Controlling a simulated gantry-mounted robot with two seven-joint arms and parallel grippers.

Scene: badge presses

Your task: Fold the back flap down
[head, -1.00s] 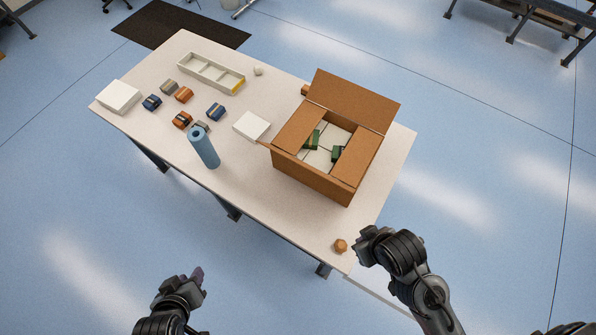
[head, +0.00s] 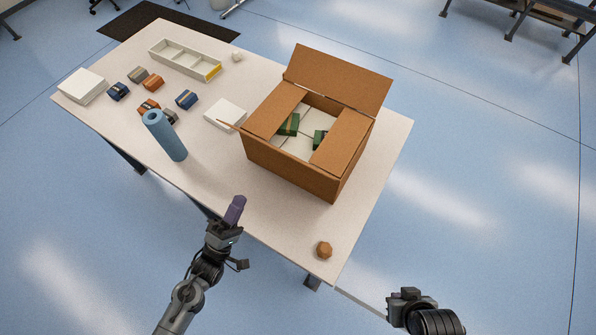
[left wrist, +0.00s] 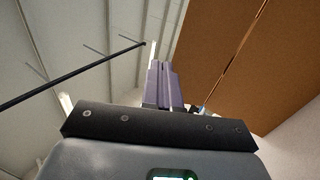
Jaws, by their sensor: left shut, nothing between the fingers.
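The brown cardboard box (head: 290,172) stands on the table with its top partly open. Its back flap (head: 340,78) stands raised at the far side. The left flap (head: 276,110) and right flap (head: 343,142) lie inward over the opening, and green items (head: 289,125) show between them. My left gripper (head: 236,208) is shut and empty, short of the box at the table's front edge. Its purple fingers (left wrist: 161,82) are together in the left wrist view, with brown cardboard (left wrist: 240,60) at the upper right. My right gripper (head: 404,298) is off the table's front right; its fingers are unclear.
A white block (head: 225,114), several small coloured packs and a divided tray (head: 184,60) lie farther left. A brown knob-like object (head: 324,250) sits near the front corner. The table right of the box is clear.

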